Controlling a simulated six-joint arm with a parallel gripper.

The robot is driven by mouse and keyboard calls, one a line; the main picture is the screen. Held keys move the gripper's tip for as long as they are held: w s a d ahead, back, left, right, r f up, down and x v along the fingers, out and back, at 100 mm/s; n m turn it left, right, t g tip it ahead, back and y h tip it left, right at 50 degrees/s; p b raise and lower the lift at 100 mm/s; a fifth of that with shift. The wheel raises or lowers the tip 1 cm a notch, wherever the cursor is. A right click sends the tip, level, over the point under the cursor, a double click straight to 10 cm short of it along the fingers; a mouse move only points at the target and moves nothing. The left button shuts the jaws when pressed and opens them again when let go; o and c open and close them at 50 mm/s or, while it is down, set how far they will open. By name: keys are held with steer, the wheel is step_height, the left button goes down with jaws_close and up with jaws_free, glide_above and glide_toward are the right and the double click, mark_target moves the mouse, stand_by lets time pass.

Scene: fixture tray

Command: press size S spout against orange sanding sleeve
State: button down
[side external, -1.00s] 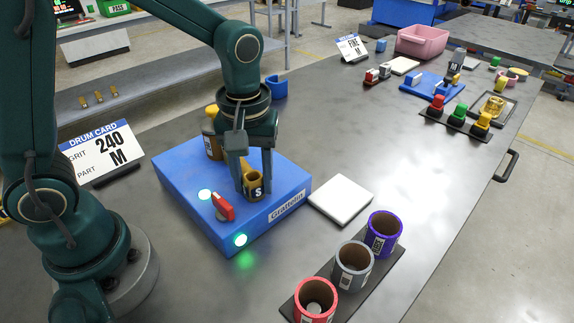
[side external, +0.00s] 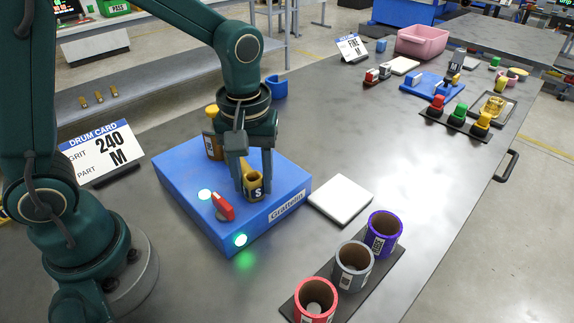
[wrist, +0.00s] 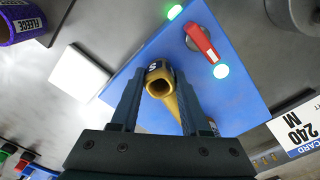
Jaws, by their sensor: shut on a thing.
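The size S spout (side external: 254,187) is brass-coloured with a dark band marked S. A brownish-orange cylinder with a yellow top (side external: 211,143) stands on the machine behind my gripper, partly hidden. I cannot tell whether it is the orange sanding sleeve. Whether the spout touches anything else is unclear.
A red switch (side external: 223,206) and two lit green lamps are on the machine. A white pad (side external: 341,200) lies to its right. Red (side external: 316,300), grey (side external: 353,267) and purple (side external: 383,235) sleeves stand on a dark rack. A card (side external: 101,153) reads 240 M.

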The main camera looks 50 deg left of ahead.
steer(key=shift+s+d, duration=0.2)
steer(key=shift+d, duration=0.7)
steer(key=shift+s+d, duration=0.15)
steer(key=shift+d, duration=0.7)
steer(key=shift+r, duration=0.1)
step_height(320, 180, up, 7)
steer(key=shift+a, duration=0.1)
